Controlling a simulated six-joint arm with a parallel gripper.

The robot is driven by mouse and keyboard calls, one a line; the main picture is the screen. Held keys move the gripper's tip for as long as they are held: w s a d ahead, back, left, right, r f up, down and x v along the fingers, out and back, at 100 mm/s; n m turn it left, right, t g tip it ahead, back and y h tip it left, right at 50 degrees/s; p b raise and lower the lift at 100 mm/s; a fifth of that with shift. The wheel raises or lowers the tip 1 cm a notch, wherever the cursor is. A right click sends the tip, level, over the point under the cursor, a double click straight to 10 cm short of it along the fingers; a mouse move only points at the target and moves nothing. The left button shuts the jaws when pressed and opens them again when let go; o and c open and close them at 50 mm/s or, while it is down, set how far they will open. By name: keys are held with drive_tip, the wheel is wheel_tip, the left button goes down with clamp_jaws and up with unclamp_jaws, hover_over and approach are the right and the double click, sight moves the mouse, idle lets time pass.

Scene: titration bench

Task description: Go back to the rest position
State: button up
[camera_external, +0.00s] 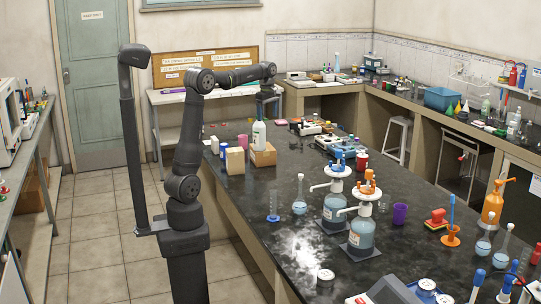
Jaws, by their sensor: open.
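My gripper (269,115) points down at the end of my raised, bent arm, over the far left part of the black bench (300,245). It is small in the view, and its jaws look empty and open. A white bottle (259,135) stands just below and in front of it in the picture. I cannot tell how far apart the gripper and the bottle are.
A cardboard box (263,155) and a beige block (235,161) stand near the bottle. Flasks, including one (300,206), stand nearby. The bench's front left is mostly clear.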

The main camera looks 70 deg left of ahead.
drive_tip(key=s+d+f+m, duration=0.1)
drive_tip(key=s+d+f, duration=0.6)
drive_tip(key=s+d, duration=0.5)
drive_tip(key=shift+s+f, duration=0.15)
drive_tip(key=shift+s, duration=0.5)
drive_tip(key=shift+o, duration=0.5)
